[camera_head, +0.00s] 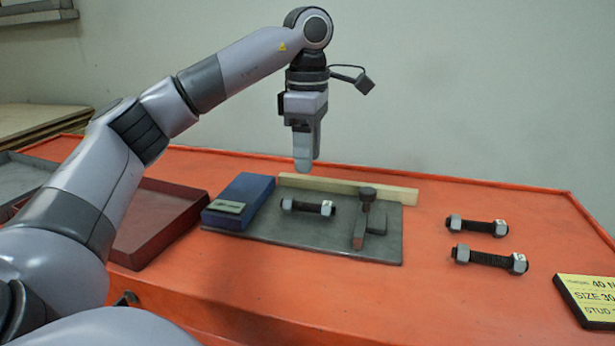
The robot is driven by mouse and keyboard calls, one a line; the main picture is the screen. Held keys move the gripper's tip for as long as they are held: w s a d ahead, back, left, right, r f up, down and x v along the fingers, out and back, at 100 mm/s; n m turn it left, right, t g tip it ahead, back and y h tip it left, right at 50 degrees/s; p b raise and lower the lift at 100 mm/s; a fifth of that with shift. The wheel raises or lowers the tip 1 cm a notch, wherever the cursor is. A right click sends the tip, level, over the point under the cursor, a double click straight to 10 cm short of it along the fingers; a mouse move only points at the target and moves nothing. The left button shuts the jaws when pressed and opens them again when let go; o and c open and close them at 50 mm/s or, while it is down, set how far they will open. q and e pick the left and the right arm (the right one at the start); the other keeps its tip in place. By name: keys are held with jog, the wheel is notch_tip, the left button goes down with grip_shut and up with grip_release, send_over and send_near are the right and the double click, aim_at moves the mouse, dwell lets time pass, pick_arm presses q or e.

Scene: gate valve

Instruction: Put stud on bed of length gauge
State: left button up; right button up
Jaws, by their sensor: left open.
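The length gauge has a flat grey bed (320,245) with a pale wooden strip (350,188) along its back edge, a blue block (240,200) at its left and a dark upright stop (368,215) at its right. A dark threaded stud (308,207) with light nuts at its ends lies on the bed between block and stop. Two similar studs lie on the orange table at the right, one farther back (477,226) and one nearer (489,259). My left gripper (304,165) points down, open and empty, above the back of the bed. My right gripper is out of view.
A dark red tray (155,218) and a grey tray (22,178) stand at the left, partly behind my left arm. A yellow label plate (590,298) is at the right front. The orange table (330,300) is clear in front of the bed.

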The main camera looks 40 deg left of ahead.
pick_arm(q)
notch_tip(320, 180, up, 3)
jog(key=shift+f+p, duration=0.2)
jog(key=shift+p, duration=0.15)
dwell(0.4)
